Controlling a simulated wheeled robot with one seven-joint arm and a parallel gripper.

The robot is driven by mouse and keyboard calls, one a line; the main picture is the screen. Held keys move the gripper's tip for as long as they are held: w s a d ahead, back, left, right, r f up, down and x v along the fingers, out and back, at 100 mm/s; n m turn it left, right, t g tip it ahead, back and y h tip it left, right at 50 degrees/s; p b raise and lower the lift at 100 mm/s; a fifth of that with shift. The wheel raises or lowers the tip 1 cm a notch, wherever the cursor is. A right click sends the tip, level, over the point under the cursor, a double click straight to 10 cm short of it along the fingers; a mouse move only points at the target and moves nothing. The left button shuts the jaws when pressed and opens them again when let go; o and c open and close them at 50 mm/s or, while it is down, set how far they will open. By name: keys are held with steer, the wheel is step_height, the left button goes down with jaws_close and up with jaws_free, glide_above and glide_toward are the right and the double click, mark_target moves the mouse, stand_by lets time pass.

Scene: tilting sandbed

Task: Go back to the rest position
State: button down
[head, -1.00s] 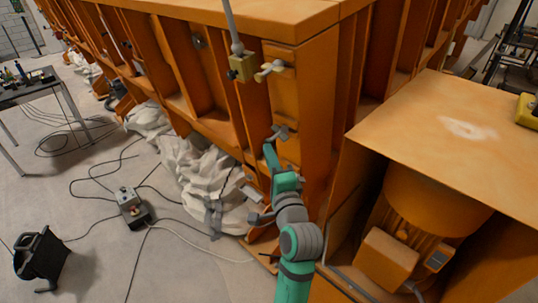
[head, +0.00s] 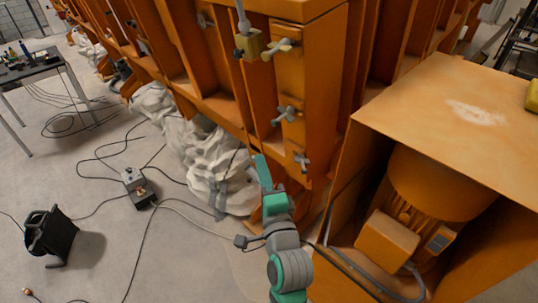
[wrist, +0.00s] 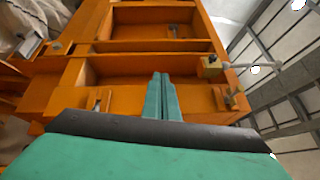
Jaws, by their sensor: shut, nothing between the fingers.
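My gripper shows in the wrist view (wrist: 162,98) as two teal fingers side by side, closed together with nothing between them. In the head view my teal and grey arm reaches up from the bottom, and its teal end (head: 262,170) is in front of the lower part of the orange sandbed frame (head: 320,110). I cannot tell from the head view whether it touches the frame. Grey clamp knobs (head: 285,115) sit on the frame's end face above and to the right of my gripper.
An orange box with a motor (head: 405,215) stands close at the right. A brass valve block (head: 250,45) is on the frame. White sheeting (head: 215,165) bunches below it. A control box (head: 138,187), cables and a black stool (head: 50,236) are on the floor at left.

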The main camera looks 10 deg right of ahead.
steer(key=s+f+n+g+h, duration=0.25)
steer(key=s+f+n, duration=0.45)
steer(key=s+f, duration=1.15)
steer(key=s+a+f+n, duration=0.1)
steer(key=s+f+n, duration=0.1)
steer(key=s, duration=0.4)
steer(key=s+a+f+n+g, duration=0.1)
steer(key=s+f+n, duration=0.1)
steer(key=s+n, duration=0.2)
steer(key=s+a+f+n, duration=0.2)
steer(key=s+n, duration=0.1)
steer(key=s, duration=0.7)
steer(key=shift+s+n, duration=0.15)
steer(key=shift+n, duration=0.15)
steer(key=shift+f, duration=0.1)
